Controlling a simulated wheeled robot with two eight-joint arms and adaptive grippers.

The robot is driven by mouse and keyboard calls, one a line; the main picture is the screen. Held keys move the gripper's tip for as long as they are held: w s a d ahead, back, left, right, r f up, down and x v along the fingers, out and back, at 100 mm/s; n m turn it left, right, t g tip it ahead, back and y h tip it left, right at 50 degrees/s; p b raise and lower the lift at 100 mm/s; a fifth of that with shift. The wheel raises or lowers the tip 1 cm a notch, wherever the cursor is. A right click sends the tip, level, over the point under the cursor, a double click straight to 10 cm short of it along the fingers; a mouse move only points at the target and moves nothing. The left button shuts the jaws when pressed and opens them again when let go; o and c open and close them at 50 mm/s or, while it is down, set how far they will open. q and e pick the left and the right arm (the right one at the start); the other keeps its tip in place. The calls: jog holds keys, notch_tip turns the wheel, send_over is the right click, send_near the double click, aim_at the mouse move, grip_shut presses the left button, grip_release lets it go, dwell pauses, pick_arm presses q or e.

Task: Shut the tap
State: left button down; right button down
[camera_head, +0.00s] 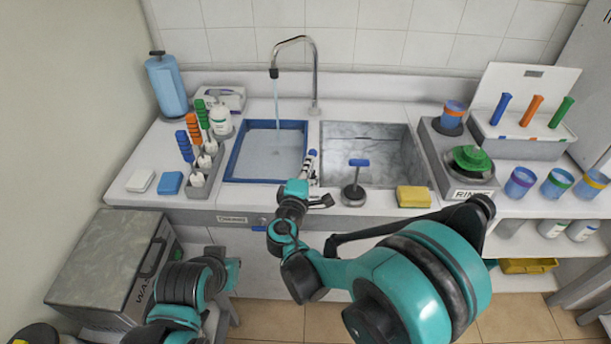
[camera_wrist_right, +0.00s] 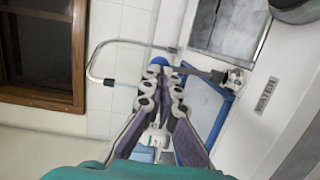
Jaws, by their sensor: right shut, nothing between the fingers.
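The tap is a tall chrome spout (camera_head: 314,75) behind the sink, and it also shows in the right wrist view (camera_wrist_right: 103,50). A water stream (camera_head: 277,105) runs from it into the blue-rimmed basin (camera_head: 236,155). A blue knob (camera_wrist_right: 160,61) on a dark lever (camera_wrist_right: 205,72) shows in the wrist view, its base between basin and sink. My right gripper (camera_head: 311,157) is shut and empty. Its fingertips (camera_wrist_right: 163,76) are close to the blue knob; I cannot tell whether they touch. The fingers partly hide the lever. My left arm is at lower left, its gripper not visible.
A black-based post with a blue T-handle (camera_head: 357,163) stands right of my right gripper, before the metal sink (camera_head: 414,150). A yellow sponge (camera_head: 413,197) lies on the front edge. Cups (camera_head: 519,182) stand at the right.

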jog(key=shift+w, duration=0.25)
jog(key=shift+w+r, duration=0.5)
jog(key=shift+w, duration=0.35)
